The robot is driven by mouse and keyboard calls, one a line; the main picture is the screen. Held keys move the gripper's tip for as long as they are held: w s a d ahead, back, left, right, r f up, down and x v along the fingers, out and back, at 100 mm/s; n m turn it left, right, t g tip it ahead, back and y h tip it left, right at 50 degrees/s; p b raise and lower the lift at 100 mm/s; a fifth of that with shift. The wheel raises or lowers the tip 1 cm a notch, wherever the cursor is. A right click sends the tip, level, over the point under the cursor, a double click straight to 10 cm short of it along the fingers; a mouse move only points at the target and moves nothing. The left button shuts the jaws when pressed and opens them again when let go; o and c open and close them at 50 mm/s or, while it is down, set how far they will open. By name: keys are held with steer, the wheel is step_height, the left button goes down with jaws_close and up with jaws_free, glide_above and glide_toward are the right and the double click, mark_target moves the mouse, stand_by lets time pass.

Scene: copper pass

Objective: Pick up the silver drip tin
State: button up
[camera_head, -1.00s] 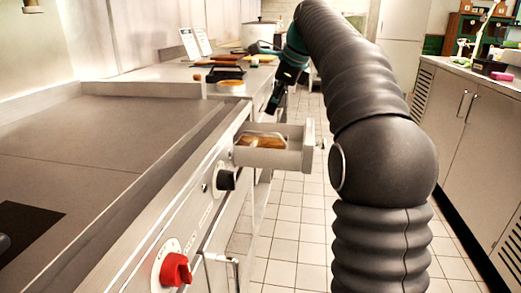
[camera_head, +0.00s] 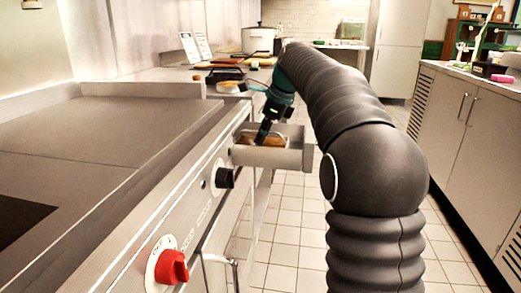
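A small open drawer (camera_head: 293,158) with pale metal walls sticks out from the front of the cooking range. Something with an orange-brown surface (camera_head: 273,141) lies inside it; I cannot tell whether this is the silver drip tin. No other thing stands out clearly as the tin. My gripper (camera_head: 263,136) points down with its dark fingers at the drawer's opening, over or beside the brown surface. The fingers are small and seen from the side, so their gap and any contact are hidden.
The range's flat top (camera_head: 90,135) lies at left, with a red knob (camera_head: 171,267) and a black knob (camera_head: 225,178) on its front. A dark tray (camera_head: 225,75) and a white pot (camera_head: 258,39) stand farther back. Cabinets (camera_head: 465,125) line the right; the tiled floor between is clear.

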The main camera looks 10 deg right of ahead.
jaws_close()
steer(key=shift+r, duration=0.1)
